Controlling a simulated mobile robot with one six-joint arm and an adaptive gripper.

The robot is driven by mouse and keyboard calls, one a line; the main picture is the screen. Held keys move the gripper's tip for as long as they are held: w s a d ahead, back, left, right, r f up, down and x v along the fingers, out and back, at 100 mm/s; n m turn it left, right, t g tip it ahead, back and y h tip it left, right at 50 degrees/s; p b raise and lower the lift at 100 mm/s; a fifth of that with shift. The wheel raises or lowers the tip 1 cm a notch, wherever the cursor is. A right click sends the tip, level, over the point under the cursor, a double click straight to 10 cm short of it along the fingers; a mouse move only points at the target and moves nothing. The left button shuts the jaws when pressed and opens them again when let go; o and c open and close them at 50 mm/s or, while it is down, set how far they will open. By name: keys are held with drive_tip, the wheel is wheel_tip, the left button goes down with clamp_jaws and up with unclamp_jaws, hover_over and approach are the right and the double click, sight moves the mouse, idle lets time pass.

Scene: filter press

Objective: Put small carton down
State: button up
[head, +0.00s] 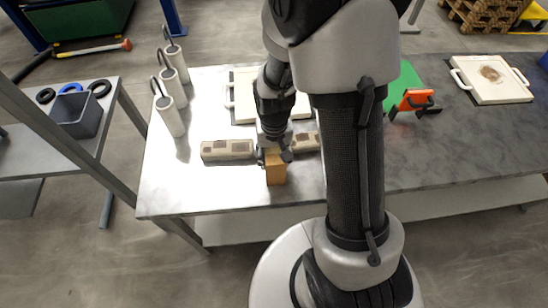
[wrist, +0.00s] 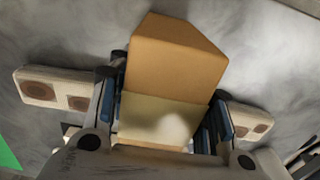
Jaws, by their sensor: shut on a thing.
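The small carton (head: 276,172) is a plain orange-brown box at the front left part of the grey table (head: 190,195) in the head view. In the wrist view the carton (wrist: 175,60) sits between the two fingers, with a paler band across its near part. My gripper (head: 274,156) is shut on the carton from above. It also shows in the wrist view (wrist: 165,120), a finger on either side. I cannot tell whether the carton's underside touches the table.
A beige block with dark patches (head: 228,150) lies left of the carton, and another (head: 306,141) lies right. White cylinders with hooks (head: 168,115) stand at the table's left edge. An orange device (head: 416,99) and a white plate (head: 491,80) are further right. The table's front left is clear.

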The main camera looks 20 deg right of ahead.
drive_tip(key=shift+f, duration=0.15)
drive_tip(key=o, duration=1.3)
